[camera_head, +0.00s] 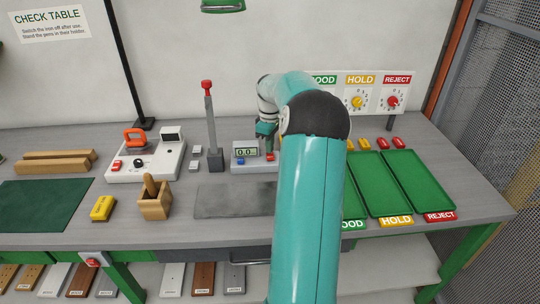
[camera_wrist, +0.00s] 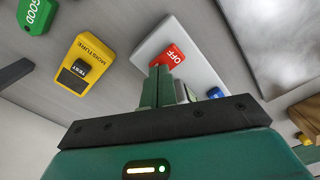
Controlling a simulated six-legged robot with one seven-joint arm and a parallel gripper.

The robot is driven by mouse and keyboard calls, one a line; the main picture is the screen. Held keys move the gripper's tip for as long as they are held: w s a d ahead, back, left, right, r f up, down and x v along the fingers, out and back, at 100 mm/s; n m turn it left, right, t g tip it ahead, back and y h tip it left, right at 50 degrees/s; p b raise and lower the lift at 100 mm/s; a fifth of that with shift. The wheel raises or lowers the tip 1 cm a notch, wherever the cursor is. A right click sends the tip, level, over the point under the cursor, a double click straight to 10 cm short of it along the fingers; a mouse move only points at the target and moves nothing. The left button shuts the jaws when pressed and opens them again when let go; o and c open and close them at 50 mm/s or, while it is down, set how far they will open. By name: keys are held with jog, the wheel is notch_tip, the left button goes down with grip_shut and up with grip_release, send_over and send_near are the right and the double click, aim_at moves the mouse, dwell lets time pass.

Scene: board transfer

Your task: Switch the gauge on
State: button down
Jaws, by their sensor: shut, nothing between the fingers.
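The gauge (camera_head: 241,166) is a light grey box with a small display, a blue button and a red switch (camera_head: 270,156), at the middle back of the table. In the wrist view the gauge (camera_wrist: 205,62) shows the red switch (camera_wrist: 172,53) marked OFF, with the blue button (camera_wrist: 216,92) partly behind my gripper. My gripper (camera_wrist: 161,72) is shut and empty, its fingertips overlapping the edge of the red switch; I cannot tell whether they touch it. In the head view my gripper (camera_head: 266,130) is just above the gauge.
A yellow moisture meter (camera_wrist: 88,60) with a TEST button lies beside the gauge. A grey post with a red top (camera_head: 210,120) stands left of it. A dark grey plate (camera_head: 235,201) lies in front. Green trays (camera_head: 419,180) are on the right.

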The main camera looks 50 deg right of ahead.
jog(key=shift+r, duration=3.15)
jog(key=w+a+r+t+h, duration=0.1)
jog(key=a+r, duration=0.2)
jog(key=a, duration=0.7)
jog(key=a+r, duration=0.4)
jog(key=a, duration=0.6)
jog(key=w+a+r+t+h, duration=0.1)
jog(key=a+r, duration=0.2)
jog(key=a, duration=0.6)
jog(key=s+a+f+m+t+y, duration=0.1)
jog(key=s+a, duration=0.7)
jog(key=a, duration=0.2)
jog(key=s+a+f+m+t+y, duration=0.1)
jog(key=s+a+f+t, duration=0.1)
jog(key=s+a, duration=0.6)
jog(key=shift+a+f+t, duration=0.3)
jog(key=shift+a, duration=0.6)
